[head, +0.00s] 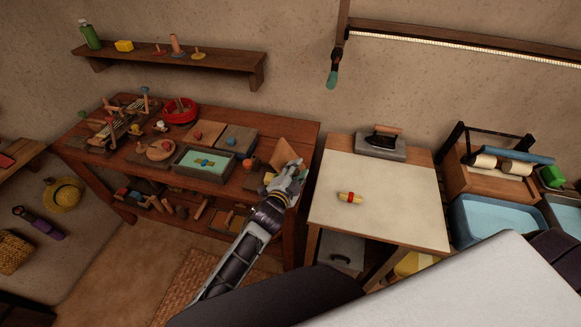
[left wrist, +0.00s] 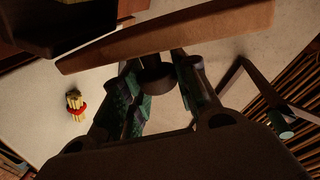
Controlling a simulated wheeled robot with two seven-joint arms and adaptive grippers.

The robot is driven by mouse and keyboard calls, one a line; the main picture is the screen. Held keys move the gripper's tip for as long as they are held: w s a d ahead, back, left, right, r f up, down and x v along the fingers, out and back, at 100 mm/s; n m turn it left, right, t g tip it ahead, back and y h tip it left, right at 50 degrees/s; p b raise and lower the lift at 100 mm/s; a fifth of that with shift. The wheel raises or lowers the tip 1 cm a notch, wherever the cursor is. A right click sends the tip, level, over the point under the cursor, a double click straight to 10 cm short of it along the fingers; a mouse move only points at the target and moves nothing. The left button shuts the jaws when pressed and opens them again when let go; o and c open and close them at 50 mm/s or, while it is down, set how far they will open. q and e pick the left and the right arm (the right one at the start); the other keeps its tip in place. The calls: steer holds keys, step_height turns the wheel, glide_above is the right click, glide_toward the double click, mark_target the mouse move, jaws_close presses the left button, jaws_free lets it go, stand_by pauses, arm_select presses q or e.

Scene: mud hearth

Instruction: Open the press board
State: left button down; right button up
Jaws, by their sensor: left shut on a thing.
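A brown wooden board (head: 291,155), apparently the press board's upper leaf, stands tilted up at the right end of the long workbench. My left gripper (head: 291,172) is at its right edge, shut on it. In the left wrist view the board's edge (left wrist: 190,32) crosses the top of the picture. There a dark round knob (left wrist: 155,74) sits between the two fingers of my left gripper (left wrist: 160,85). The lower part of the board is partly hidden behind the gripper in the head view. My right gripper is not in view.
A gap separates bench and table.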

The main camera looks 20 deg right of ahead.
arm_select(q)
steer(key=d+m, duration=0.1)
steer(key=s+d+m, duration=0.1)
steer(key=s+d+m+y, duration=0.1)
steer(key=shift+f, duration=0.3)
stand_by(0.4)
steer(key=c, duration=1.1)
jaws_free()
steer(key=shift+o, duration=0.9)
step_height(320, 180, up, 8)
steer(key=shift+w+d, duration=0.25)
steer(key=shift+w, duration=0.15)
steer(key=shift+s+a+r, duration=0.1)
steer(key=shift+s+r, duration=0.2)
steer(key=shift+r, duration=0.3)
steer(key=shift+s+a+r, duration=0.1)
steer(key=shift+s+r, duration=0.15)
steer(key=shift+r, duration=0.35)
steer(key=shift+c, duration=0.7)
steer(key=shift+w+f, duration=0.15)
